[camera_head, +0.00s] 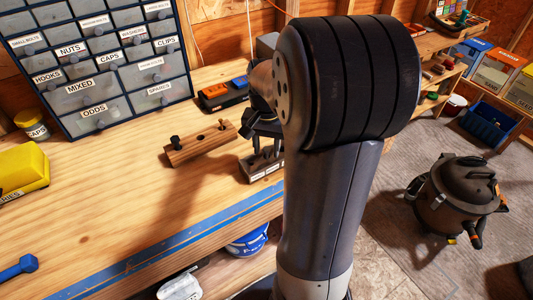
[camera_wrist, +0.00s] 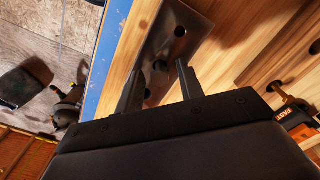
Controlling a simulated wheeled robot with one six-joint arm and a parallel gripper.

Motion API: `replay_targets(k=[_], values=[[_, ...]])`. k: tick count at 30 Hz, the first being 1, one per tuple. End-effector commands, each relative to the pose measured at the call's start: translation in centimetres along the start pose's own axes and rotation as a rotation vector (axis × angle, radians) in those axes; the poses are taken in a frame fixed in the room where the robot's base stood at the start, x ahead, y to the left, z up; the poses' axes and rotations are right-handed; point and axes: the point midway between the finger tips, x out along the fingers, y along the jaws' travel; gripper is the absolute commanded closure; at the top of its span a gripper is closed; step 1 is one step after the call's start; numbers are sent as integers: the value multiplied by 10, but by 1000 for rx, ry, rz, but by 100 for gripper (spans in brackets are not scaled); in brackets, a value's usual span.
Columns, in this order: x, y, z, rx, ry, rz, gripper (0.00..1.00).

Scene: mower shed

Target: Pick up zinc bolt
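I cannot make out a zinc bolt for certain in either view. My gripper (camera_head: 265,146) points down over a small grey metal block (camera_head: 262,168) on the workbench, partly hidden by my arm. In the wrist view my gripper (camera_wrist: 160,86) has its two fingers apart. The metal block (camera_wrist: 185,48) lies beyond the fingertips, with round dark spots that look like holes, one of them between the fingers. I see nothing clearly held. A wooden block (camera_head: 192,147) to the left carries a dark bolt-like piece (camera_head: 175,142).
A labelled drawer cabinet (camera_head: 98,72) stands at the back of the bench (camera_head: 110,200). A yellow case (camera_head: 22,170) and a yellow-lidded jar (camera_head: 32,125) are at left. Black cases (camera_head: 222,95) lie behind my gripper. A shop vacuum (camera_head: 455,195) stands on the floor at right.

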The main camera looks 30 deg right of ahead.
Motion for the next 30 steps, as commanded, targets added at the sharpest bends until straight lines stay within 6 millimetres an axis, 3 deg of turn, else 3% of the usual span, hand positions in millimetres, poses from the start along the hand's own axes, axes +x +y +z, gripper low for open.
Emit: replay_targets(k=[6,19,30], values=[[1,0,0,0,1,0,64],[1,0,0,0,0,0,99],[-6,0,-1,0,3,-1,100]])
